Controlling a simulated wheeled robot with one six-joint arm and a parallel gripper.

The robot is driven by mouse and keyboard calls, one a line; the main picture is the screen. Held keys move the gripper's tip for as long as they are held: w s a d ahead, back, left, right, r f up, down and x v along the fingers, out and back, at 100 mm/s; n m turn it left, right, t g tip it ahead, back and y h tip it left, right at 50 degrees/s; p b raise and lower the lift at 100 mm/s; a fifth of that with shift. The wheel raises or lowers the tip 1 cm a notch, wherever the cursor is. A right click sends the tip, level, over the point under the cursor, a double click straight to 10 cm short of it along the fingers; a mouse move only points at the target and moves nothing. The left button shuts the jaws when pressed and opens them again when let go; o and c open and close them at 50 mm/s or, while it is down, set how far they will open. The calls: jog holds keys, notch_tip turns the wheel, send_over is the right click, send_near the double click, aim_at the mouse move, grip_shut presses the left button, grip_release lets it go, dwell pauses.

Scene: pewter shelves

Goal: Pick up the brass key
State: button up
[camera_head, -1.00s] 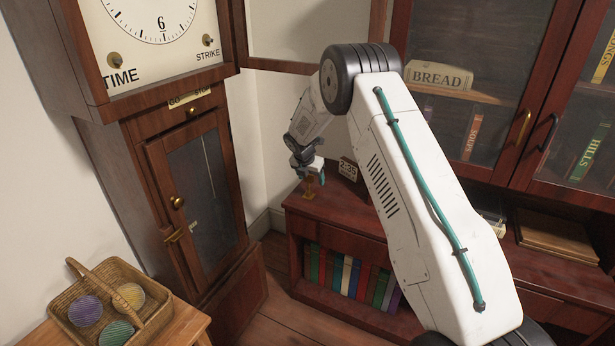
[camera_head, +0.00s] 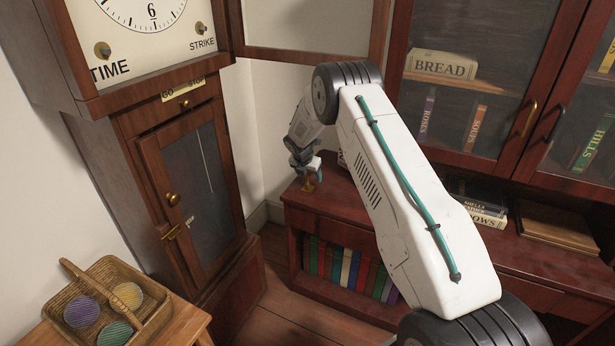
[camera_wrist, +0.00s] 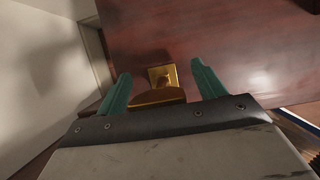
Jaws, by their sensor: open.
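The brass key (camera_wrist: 159,97) shows in the wrist view as a golden piece with a rounded broad part near the camera and a square plate beyond it. It stands on the dark red top of the low bookcase. In the head view it is a small golden shape (camera_head: 308,187) just under my gripper (camera_head: 307,174). My gripper's teal fingers (camera_wrist: 160,82) are open, one on each side of the key, with a visible gap to the left and right. The key's lower part is partly hidden behind its broad part.
The low bookcase (camera_head: 300,219) stands in the corner beside the tall clock (camera_head: 122,135). A glazed cabinet (camera_head: 450,110) rises behind my arm. A woven basket (camera_head: 150,335) with striped balls sits at lower left. Books (camera_head: 480,215) and a wooden board (camera_head: 558,232) lie at right.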

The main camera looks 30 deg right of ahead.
jog(key=c, duration=1.3)
